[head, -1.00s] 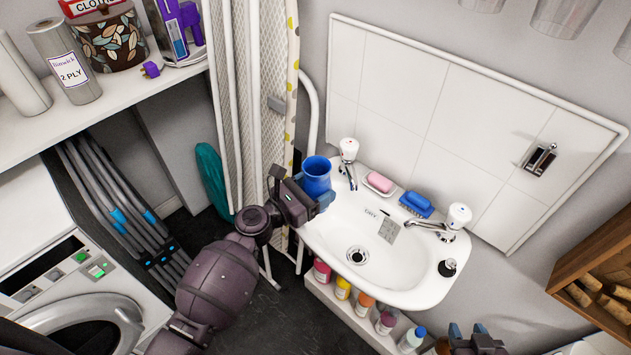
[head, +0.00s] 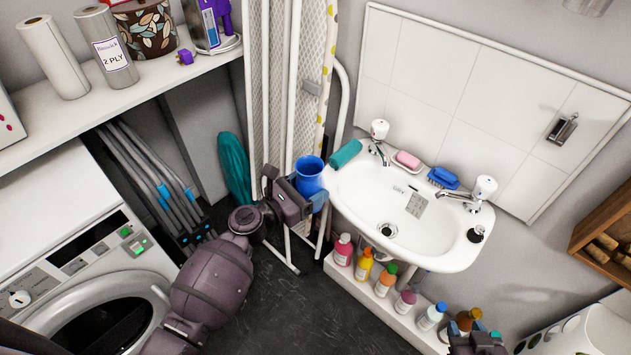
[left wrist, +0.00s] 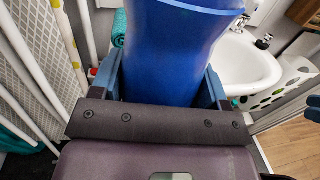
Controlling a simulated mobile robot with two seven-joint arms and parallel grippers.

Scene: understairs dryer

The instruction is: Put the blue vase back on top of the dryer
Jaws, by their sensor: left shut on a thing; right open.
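The blue vase (head: 309,172) is upright in my left gripper (head: 308,196), just left of the sink. It also fills the middle of the left wrist view (left wrist: 172,50), with a finger on each side; its base is hidden. The dryer, a white front-loading machine (head: 85,240), stands at the left with its white top (head: 45,195) partly in view under the shelf. My right gripper (head: 476,340) is at the bottom edge, empty and open, only partly in view.
A shelf (head: 110,100) with paper rolls and a patterned pot overhangs the dryer. Folded grey racks (head: 150,185) stand beside it. An ironing board (head: 300,80) leans behind the vase. The sink (head: 400,215) is at the right, with several bottles (head: 385,280) below it. Dark floor (head: 300,315) is clear.

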